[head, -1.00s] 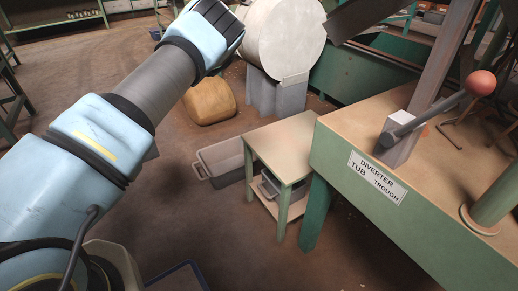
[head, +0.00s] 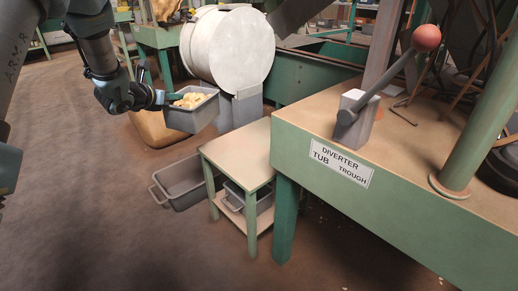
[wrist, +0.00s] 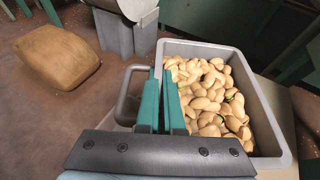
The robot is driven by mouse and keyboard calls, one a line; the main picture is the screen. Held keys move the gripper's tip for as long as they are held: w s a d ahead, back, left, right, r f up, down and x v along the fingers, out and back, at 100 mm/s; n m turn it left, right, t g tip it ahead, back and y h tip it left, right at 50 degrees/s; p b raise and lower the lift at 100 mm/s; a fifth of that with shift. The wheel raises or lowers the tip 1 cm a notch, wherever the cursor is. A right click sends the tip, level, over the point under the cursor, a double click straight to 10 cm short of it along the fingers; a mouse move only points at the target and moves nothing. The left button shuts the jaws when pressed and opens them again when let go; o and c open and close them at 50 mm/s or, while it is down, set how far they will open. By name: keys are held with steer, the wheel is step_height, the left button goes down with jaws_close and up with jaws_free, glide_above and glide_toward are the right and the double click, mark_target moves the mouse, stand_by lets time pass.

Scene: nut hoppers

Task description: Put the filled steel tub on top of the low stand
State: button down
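The filled steel tub (head: 191,115) is grey and full of pale nuts, held in the air in front of the white drum. It fills the right of the wrist view (wrist: 270,140), its nuts showing over most of the opening. My gripper (head: 163,97) is shut on the tub's near side by its handle; the teal fingers (wrist: 162,100) are close together there. The low stand (head: 240,151) has a bare tan top and green legs. It stands below and to the right of the tub, against the green bench.
Another grey tub (head: 262,205) sits on the stand's lower shelf. An empty grey bin (head: 163,195) lies on the floor left of the stand. The green bench (head: 400,215) with the diverter lever (head: 385,82) borders the right. A tan sack (wrist: 55,57) is behind. Floor at left is clear.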

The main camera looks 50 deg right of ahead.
steer(key=s+d+m+g+h+b, duration=0.1)
steer(key=s+d+m+g+b, duration=0.45)
steer(key=s+d+b, duration=0.65)
steer(key=shift+g, duration=0.35)
steer(key=f, duration=0.3)
steer(key=d+f, duration=0.1)
steer(key=f, duration=0.2)
steer(key=d+f+b, duration=0.1)
steer(key=f, duration=0.2)
steer(key=shift+w+d+f, duration=0.15)
steer(key=shift+w+f, duration=0.1)
steer(key=shift+w, duration=0.1)
steer(key=c, duration=1.4)
jaws_free()
steer(key=shift+f, duration=0.15)
steer(key=o, duration=0.3)
steer(key=shift+o, duration=0.2)
